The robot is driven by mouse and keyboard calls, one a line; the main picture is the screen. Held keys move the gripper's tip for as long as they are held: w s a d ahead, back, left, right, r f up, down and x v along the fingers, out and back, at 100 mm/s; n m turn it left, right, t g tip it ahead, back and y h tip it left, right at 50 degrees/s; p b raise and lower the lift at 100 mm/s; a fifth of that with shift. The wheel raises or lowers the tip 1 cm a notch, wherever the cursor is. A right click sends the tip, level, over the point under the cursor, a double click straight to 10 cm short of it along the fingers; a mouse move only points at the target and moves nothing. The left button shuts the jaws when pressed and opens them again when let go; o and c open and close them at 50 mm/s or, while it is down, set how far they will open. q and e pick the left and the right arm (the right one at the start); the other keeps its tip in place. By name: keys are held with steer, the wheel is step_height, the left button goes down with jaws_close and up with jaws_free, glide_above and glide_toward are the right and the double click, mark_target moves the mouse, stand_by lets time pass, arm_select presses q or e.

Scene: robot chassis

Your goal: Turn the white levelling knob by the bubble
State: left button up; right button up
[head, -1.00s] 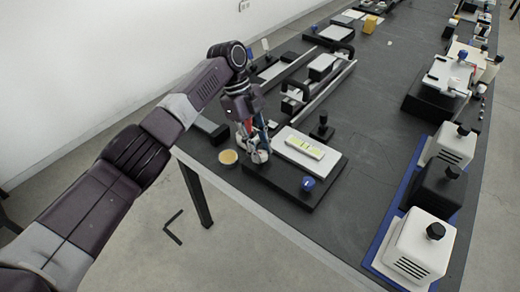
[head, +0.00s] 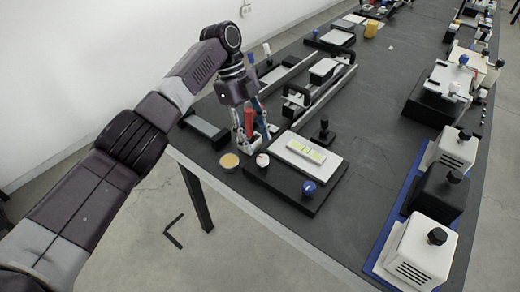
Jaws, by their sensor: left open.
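The white levelling knob (head: 262,160) stands on the left corner of a black base plate (head: 285,187). A pale plate with a yellow-green bubble level (head: 306,151) lies on the same base. A blue knob (head: 309,187) sits at the base's near edge. My left gripper (head: 249,142) is open, pointing down, above and a little behind the white knob, apart from it as far as I can see. Red and blue parts show on its fingers. My right gripper is not in view.
A black post knob (head: 323,131) rises behind the bubble plate. White and black boxes (head: 421,249) stand at right on a blue strip. The dark table between is clear.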

arm_select(q)
steer(key=v, duration=0.6)
steer(key=shift+a+r, duration=0.15)
steer(key=shift+r, duration=0.2)
steer(key=shift+f, duration=0.1)
